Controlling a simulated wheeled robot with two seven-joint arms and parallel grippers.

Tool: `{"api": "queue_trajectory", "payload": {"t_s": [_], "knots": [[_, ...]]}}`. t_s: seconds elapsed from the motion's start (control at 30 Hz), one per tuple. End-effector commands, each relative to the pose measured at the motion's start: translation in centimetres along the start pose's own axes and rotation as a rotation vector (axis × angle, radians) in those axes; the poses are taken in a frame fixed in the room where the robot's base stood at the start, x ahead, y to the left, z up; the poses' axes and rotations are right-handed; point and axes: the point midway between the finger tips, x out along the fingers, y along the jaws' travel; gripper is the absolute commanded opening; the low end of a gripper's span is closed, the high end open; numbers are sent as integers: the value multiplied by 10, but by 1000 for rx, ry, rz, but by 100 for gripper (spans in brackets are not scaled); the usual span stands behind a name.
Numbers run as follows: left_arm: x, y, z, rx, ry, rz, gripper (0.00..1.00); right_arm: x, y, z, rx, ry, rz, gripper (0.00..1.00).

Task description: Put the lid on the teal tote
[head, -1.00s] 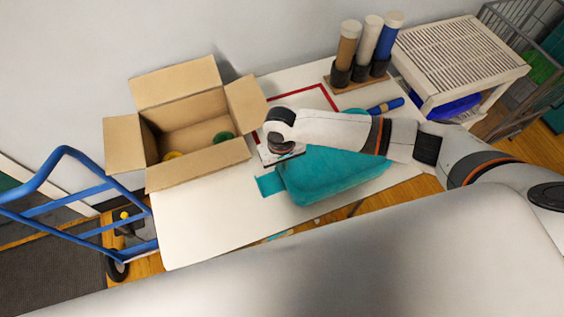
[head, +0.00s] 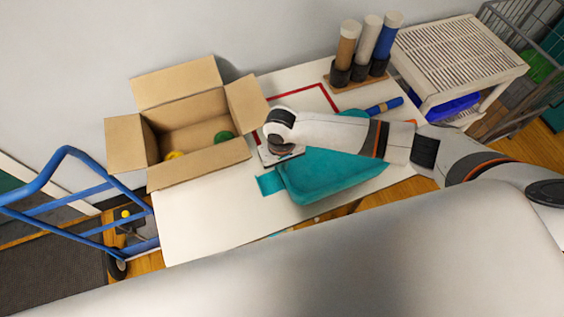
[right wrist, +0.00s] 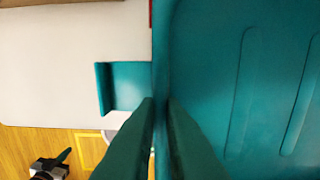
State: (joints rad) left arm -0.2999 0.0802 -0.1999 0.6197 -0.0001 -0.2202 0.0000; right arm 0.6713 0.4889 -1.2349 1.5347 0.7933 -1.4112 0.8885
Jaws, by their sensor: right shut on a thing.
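A large teal piece (head: 335,178) with a raised rim, which looks like the lid, covers the right front of the white table under my right forearm. In the right wrist view its grooved teal face (right wrist: 240,80) fills the right side. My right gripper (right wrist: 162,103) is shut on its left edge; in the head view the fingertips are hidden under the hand. A smaller teal part (head: 270,183) sticks out on the left and also shows in the right wrist view (right wrist: 128,86). I cannot tell whether it belongs to the tote, which is otherwise hidden. My left gripper is out of view.
An open cardboard box (head: 200,170) with green and yellow items stands left on the table (head: 205,225). Behind are a red outline (head: 305,90), several tubes on a stand (head: 360,84) and a white slatted rack (head: 455,60). A blue trolley (head: 70,195) stands left. The front-left tabletop is clear.

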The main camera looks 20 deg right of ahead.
Motion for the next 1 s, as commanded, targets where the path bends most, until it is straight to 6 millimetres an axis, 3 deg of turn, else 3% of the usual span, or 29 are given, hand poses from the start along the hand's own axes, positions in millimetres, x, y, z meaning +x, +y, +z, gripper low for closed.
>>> {"api": "queue_trajectory", "payload": {"t_s": [0.33,0.37,0.5,0.83,1.0], "knots": [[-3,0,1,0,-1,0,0,3,0,0,0,0,-1,0],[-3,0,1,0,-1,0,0,3,0,0,0,0,-1,12],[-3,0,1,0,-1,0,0,3,0,0,0,0,-1,34],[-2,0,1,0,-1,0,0,0,0,0,-1,0,0,34],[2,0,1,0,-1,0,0,-21,0,1,-1,-2,2,34]]}}
